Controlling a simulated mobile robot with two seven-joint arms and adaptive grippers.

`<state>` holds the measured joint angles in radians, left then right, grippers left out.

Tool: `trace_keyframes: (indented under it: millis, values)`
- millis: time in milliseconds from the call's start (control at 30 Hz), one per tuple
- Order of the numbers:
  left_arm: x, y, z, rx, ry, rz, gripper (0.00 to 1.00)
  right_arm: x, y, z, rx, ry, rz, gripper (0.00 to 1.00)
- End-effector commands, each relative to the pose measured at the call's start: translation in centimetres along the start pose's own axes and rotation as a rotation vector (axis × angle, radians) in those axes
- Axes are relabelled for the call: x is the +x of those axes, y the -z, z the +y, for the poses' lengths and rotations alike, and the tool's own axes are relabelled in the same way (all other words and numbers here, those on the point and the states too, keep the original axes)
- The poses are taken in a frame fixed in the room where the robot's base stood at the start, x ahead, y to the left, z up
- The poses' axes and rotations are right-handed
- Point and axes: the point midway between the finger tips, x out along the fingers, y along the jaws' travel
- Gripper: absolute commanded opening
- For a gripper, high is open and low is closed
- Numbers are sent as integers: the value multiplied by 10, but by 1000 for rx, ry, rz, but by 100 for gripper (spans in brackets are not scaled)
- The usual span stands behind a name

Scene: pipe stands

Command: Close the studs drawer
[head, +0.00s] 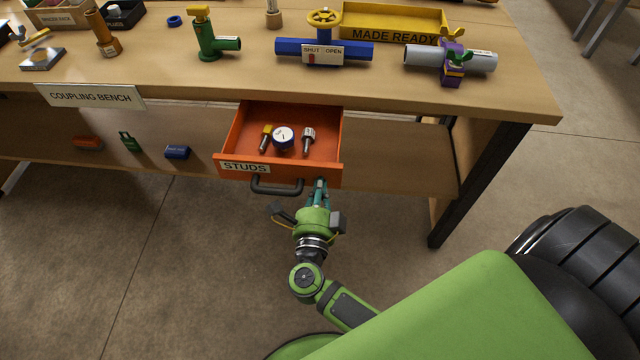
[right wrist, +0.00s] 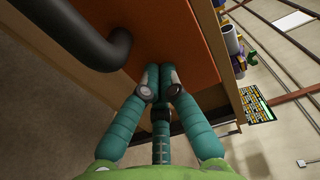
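The orange studs drawer (head: 325,170) hangs open under the bench, its front marked STUDS (head: 246,168). Its dark bar handle (head: 277,187) is on the front; the handle also shows in the right wrist view (right wrist: 85,42). Inside lie a round white-faced gauge (head: 283,137) and small fittings. My right gripper (head: 320,185) is at the drawer front, right of the handle and not around it. In the right wrist view its fingertips (right wrist: 158,78) are together, empty, at the orange front (right wrist: 185,40); whether they touch it I cannot tell. My left gripper is out of view.
The wooden bench (head: 180,75) bears a blue valve pipe (head: 345,50), a green fitting (head: 210,42), a clamped grey pipe (head: 425,55) and a yellow tray (head: 395,20). A dark bench leg (head: 475,185) stands right of the drawer. Open floor lies in front.

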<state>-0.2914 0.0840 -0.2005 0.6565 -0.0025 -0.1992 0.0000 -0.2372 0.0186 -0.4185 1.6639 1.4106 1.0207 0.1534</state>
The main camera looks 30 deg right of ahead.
Motion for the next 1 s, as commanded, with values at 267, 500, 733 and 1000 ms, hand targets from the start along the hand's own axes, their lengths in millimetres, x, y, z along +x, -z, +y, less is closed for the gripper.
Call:
trace_keyframes:
  millis: [267, 500, 733, 1000]
  values:
    - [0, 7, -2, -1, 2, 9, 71, 26, 0, -1, 1, 1, 2, 0]
    - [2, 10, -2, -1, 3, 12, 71, 80, 0, -1, 1, 3, 3, 0]
    - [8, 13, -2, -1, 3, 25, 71, 132, 0, 0, 3, 2, 3, 0]
    - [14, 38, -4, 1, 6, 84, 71, 172, 0, 0, 2, 1, 1, 0]
